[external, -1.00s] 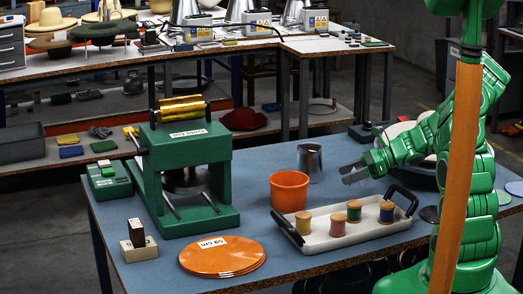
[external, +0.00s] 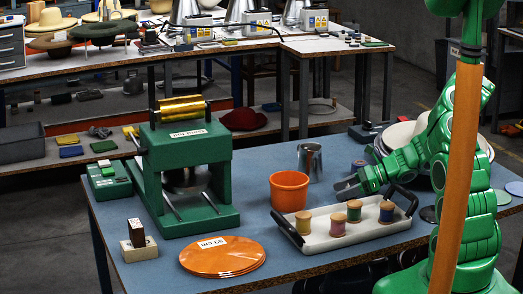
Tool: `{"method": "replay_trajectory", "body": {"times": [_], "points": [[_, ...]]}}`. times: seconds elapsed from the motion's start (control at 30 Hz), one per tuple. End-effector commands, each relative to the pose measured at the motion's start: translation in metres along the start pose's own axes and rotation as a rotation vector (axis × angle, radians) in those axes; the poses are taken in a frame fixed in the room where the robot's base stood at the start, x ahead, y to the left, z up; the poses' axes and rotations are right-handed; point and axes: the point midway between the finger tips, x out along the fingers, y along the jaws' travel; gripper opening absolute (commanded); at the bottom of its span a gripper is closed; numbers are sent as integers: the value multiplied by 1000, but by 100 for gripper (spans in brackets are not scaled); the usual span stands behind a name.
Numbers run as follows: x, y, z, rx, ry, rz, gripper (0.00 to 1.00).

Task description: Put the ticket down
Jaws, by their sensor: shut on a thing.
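My gripper (external: 345,188) is low over the back edge of the white tray (external: 325,242), just behind the spools. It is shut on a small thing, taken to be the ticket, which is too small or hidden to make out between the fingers. I cannot tell whether the fingers touch the tray.
An orange cup (external: 289,192) and a metal cup (external: 310,163) stand left of and behind my gripper. A green press (external: 187,155) and labelled orange discs (external: 222,259) are farther left. Blue tabletop (external: 262,238) shows bare between the discs and the tray.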

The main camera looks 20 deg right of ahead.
Motion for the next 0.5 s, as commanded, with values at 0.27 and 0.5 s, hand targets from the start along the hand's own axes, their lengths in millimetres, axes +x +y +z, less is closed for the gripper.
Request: {"method": "replay_trajectory", "body": {"times": [0.27, 0.5], "points": [[0, 0, -1, 0, 0, 0, 32], [1, 0, -2, 0, 0, 0, 85]]}}
